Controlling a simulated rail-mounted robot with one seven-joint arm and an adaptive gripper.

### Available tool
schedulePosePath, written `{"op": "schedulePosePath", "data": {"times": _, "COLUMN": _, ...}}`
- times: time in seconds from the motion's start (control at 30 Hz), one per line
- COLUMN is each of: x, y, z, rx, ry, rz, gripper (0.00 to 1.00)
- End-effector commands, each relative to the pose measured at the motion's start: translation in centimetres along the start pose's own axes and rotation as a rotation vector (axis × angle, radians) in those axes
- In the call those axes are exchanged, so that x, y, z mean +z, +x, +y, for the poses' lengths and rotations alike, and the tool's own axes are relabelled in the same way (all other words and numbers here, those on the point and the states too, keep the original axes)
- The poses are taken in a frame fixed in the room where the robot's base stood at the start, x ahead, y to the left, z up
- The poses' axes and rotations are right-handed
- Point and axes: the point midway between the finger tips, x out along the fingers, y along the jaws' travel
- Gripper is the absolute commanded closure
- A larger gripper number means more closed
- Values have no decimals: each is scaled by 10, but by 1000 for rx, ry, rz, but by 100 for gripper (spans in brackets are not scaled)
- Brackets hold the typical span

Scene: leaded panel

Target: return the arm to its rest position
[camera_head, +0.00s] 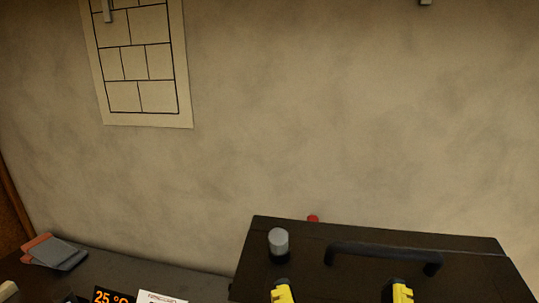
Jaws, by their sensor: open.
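My gripper is not in this view, and none of my arm can be made out. The view shows a plain plastered wall (330,130) above a dark work surface (120,262). A dark box (470,270) with a black bar handle (385,254) stands at the lower right. Two yellow pieces (283,293) (402,292) show at its front, cut off by the bottom edge of the picture.
A grey knob (278,242) is on the box, and a small red thing (313,218) shows behind it. A paper pattern (150,95) hangs on the wall. At lower left are grey and reddish pieces (55,252), a "25 °C" display (112,296) and a white card (160,297).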

Motion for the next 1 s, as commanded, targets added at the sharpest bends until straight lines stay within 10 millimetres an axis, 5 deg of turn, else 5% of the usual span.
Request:
{"op": "schedulePosePath", "data": {"times": 0.03, "x": -36, "y": 14, "z": 0, "rx": 0, "ry": 1, "rz": -1, "gripper": 10}}
{"op": "schedulePosePath", "data": {"times": 0.53, "x": -234, "y": 90, "z": 2, "rx": 3, "ry": 11, "rz": -3, "gripper": 10}}
{"op": "schedulePosePath", "data": {"times": 0.7, "x": -264, "y": 102, "z": 3, "rx": 3, "ry": 13, "rz": -4, "gripper": 10}}
{"op": "schedulePosePath", "data": {"times": 1.0, "x": -265, "y": 102, "z": 3, "rx": 3, "ry": 13, "rz": -4, "gripper": 10}}
